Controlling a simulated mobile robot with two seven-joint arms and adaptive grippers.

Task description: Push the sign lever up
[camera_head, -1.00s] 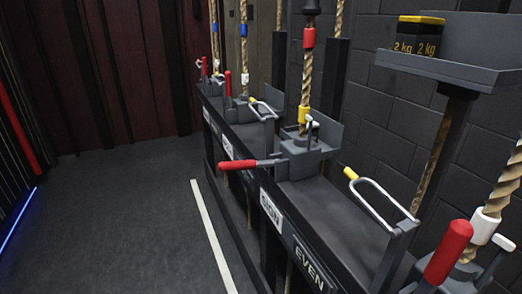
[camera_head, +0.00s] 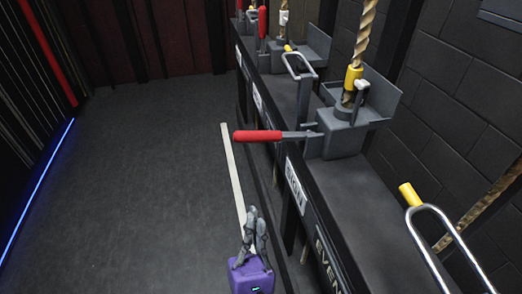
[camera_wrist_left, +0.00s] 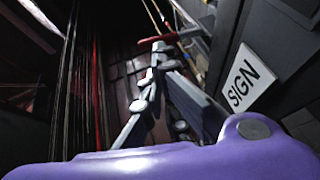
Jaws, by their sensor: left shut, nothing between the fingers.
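The sign lever (camera_head: 257,136) has a red handle on a grey arm and sticks out about level from its grey housing, over the aisle. The white SIGN label (camera_head: 296,186) is on the rack front just below it. My left gripper (camera_head: 254,212), on a purple wrist, is shut and empty. It points up and sits below the red handle in the head view, apart from it. In the left wrist view the red handle (camera_wrist_left: 158,40) shows just beyond the fingertips, and the SIGN label (camera_wrist_left: 243,77) is to the right. The exact gap is unclear. My right gripper is out of view.
The dark rack runs along the right, with an EVEN label (camera_head: 327,261) nearer. A rope with a yellow collar (camera_head: 353,77) rises behind the lever. Metal loops with yellow ends (camera_head: 410,195) stand on the rack. The floor (camera_head: 150,190) at left is clear.

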